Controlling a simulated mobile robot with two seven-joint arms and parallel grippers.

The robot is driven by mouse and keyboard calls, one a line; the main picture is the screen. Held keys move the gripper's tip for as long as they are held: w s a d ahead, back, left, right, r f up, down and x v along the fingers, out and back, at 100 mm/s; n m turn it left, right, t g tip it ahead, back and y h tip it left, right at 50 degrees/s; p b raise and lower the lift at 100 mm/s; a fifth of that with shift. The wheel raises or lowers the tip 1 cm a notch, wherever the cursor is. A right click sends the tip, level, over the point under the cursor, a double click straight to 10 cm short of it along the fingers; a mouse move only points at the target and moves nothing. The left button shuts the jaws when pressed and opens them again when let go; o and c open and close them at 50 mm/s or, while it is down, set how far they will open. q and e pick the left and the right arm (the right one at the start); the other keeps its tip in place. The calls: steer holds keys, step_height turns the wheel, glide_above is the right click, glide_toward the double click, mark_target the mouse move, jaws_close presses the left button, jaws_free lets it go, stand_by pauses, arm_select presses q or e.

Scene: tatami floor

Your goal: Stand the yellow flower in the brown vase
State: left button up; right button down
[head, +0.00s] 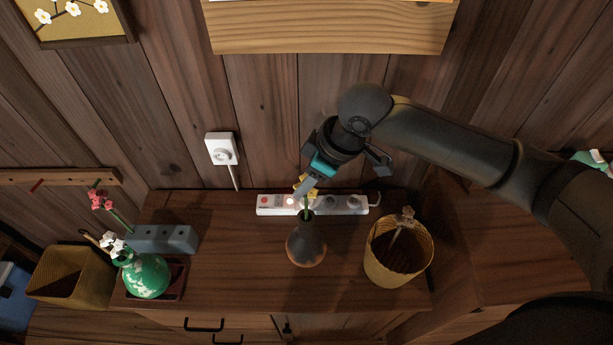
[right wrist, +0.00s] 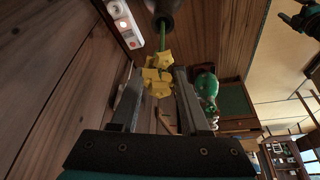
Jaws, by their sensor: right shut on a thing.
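The brown vase (head: 306,247) stands upright on the wooden cabinet top, in front of a white power strip. My right gripper (head: 308,186) is above it, shut on the yellow flower (head: 300,189). The yellow bloom (right wrist: 158,74) lies between the two fingers in the right wrist view. Its green stem runs from the bloom to the mouth of the vase (right wrist: 163,9), and in the head view the stem's lower end meets the mouth. How deep the stem reaches is hidden. My left gripper is not seen.
The power strip (head: 270,205) lies behind the vase. A woven basket (head: 398,268) with something in it stands to the right. A green vase (head: 146,278) with red and white flowers, a grey holed block (head: 160,240) and another basket (head: 62,286) are to the left.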

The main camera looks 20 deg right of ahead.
steer(key=shift+f+b, duration=0.85)
steer(key=shift+f, duration=1.4)
steer(key=shift+c, duration=1)
jaws_free()
steer(key=shift+o, duration=1)
steer(key=shift+r, duration=0.1)
steer(key=p+v, duration=0.2)
steer(key=v, duration=1.3)
